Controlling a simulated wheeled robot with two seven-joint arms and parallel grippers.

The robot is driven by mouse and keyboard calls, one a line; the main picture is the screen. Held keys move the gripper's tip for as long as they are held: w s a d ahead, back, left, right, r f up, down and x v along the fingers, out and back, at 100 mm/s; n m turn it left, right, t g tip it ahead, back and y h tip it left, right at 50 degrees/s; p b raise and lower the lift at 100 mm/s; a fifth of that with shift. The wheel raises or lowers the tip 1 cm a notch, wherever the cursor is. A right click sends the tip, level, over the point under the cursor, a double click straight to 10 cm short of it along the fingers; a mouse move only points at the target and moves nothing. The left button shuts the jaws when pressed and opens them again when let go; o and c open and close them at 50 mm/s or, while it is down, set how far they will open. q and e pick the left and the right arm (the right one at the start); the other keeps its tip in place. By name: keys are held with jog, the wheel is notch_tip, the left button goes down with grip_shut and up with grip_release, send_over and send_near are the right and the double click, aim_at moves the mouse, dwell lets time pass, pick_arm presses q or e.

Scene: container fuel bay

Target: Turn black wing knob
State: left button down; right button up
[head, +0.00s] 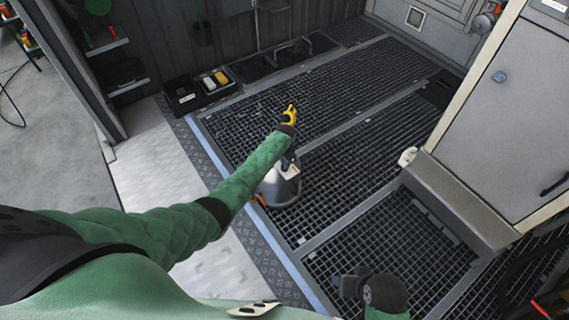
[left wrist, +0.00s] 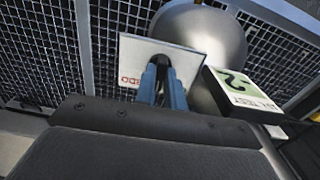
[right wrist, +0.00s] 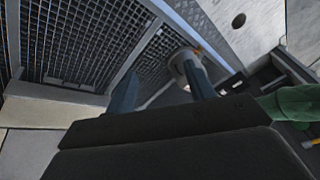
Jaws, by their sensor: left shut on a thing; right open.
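A rounded metal vessel (head: 281,187) stands on the floor grating in the head view. It also shows large in the left wrist view (left wrist: 207,38), behind a white plate with red lettering (left wrist: 134,60). My left gripper (head: 288,160) is over the vessel. In the left wrist view, its blue-grey fingers (left wrist: 163,82) are shut around a small dark piece, apparently the black wing knob (left wrist: 163,62); the fingers mostly hide its shape. My right gripper (head: 350,284) is open and empty above the grating, low in the head view. Its fingers (right wrist: 160,88) stand apart in the right wrist view.
A box with a green "TEST" label (left wrist: 238,92) sits close right of the left fingers. A grey cabinet (head: 500,125) stands at right on a step. A black tray with a yellow block and a white block (head: 200,92) lies at the back left. Grating between is clear.

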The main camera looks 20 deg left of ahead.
jog(key=shift+r, duration=0.1)
pick_arm(q)
jog(key=m+p, duration=0.1)
jog(key=m, duration=0.2)
jog(key=shift+r+m, duration=0.1)
jog(key=shift+m, duration=0.3)
jog(key=m, duration=0.3)
jog(key=shift+m, duration=1)
pick_arm(e)
jog(key=shift+s+d+r+h, duration=0.2)
jog(key=shift+d+r+h, duration=0.1)
jog(key=shift+d+r, duration=0.45)
pick_arm(q)
jog(key=c, duration=1.5)
grip_release()
